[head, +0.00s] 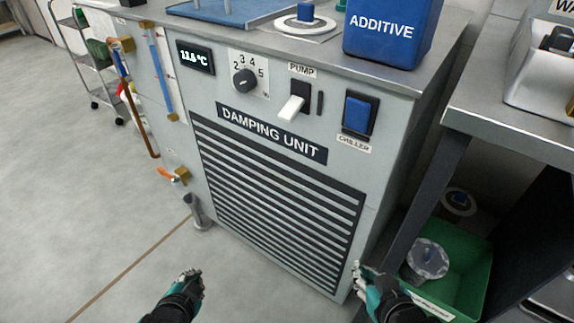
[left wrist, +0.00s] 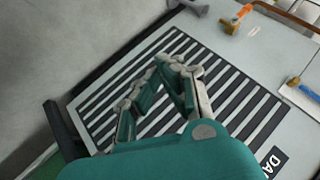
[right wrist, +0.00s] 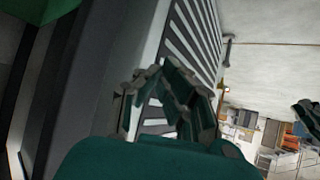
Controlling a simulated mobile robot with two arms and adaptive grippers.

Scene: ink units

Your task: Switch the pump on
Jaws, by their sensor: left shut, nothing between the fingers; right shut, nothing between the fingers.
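The pump switch (head: 292,107) is a white lever on a black plate under the label PUMP (head: 302,71), on the front of the grey damping unit (head: 385,178). The lever sticks out and points down and to the left. My left gripper (head: 191,274) is low in front of the unit, well below the switch, shut and empty; it also shows in the left wrist view (left wrist: 165,62) before the louvres. My right gripper (head: 359,266) is shut and empty near the unit's lower right corner; it also shows in the right wrist view (right wrist: 160,72). Neither touches the switch.
Beside the switch are a black dial (head: 245,80), a temperature display (head: 195,57) and a blue chiller switch (head: 357,114). A blue additive container (head: 391,30) stands on top. A side table (head: 510,120) and a green crate (head: 474,270) are at right.

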